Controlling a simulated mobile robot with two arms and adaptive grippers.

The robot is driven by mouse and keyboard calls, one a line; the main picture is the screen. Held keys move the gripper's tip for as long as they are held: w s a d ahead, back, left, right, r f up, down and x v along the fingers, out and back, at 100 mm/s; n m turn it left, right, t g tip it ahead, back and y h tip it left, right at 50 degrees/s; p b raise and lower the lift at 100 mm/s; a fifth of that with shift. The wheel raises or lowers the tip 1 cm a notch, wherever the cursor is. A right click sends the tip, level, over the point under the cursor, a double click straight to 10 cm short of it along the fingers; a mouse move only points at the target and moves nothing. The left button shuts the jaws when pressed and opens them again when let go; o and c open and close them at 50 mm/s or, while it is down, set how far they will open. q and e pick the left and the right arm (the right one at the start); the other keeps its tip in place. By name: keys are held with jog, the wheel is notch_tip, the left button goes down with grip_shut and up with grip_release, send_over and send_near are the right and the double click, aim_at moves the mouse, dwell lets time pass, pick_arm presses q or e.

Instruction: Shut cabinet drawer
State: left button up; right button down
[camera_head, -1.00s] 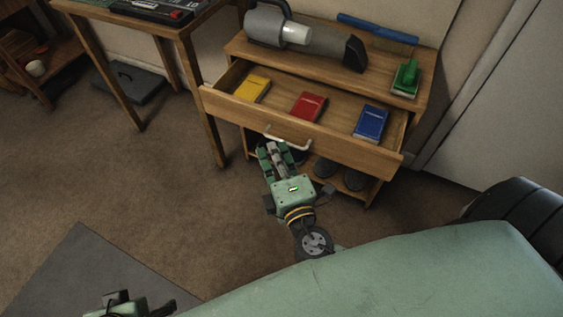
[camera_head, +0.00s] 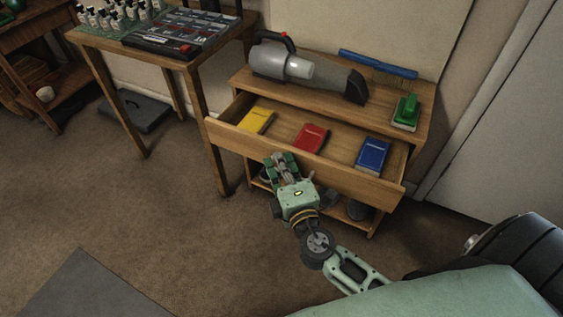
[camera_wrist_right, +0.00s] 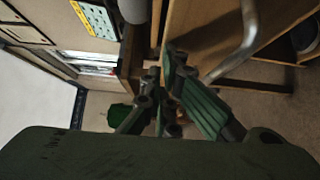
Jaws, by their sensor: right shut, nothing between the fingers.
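The wooden cabinet (camera_head: 420,128) stands at the right of the head view with its drawer (camera_head: 345,178) pulled open. A yellow book (camera_head: 257,120), a red book (camera_head: 311,137) and a blue book (camera_head: 372,154) lie in the drawer. My right gripper (camera_head: 281,163) is shut and empty, close in front of the drawer face; I cannot tell whether it touches. It hides the handle in the head view. In the right wrist view the gripper's fingers (camera_wrist_right: 172,90) are beside the pale curved handle (camera_wrist_right: 242,45). My left gripper is out of view.
A table (camera_head: 202,90) with bottles and a tool case stands left. A grey mat (camera_head: 85,288) lies front left. The carpet between is clear.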

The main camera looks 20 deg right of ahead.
jog(key=w+d, duration=0.4)
jog(key=d, duration=0.1)
jog(key=w+d+b, duration=0.1)
jog(key=w+d, duration=0.1)
jog(key=shift+d, duration=0.4)
jog(key=w+d, duration=0.2)
jog(key=w+d+b, duration=0.1)
jog(key=w+d, duration=0.1)
jog(key=d, duration=0.1)
jog(key=shift+w+d, duration=0.2)
jog(key=shift+d, duration=0.05)
jog(key=shift+w+d, duration=0.35)
jog(key=shift+d, duration=0.1)
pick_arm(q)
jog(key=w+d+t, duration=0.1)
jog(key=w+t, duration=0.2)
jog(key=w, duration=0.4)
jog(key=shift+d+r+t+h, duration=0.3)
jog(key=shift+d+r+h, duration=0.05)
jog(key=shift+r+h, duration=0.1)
pick_arm(e)
jog(key=shift+d+r, duration=0.1)
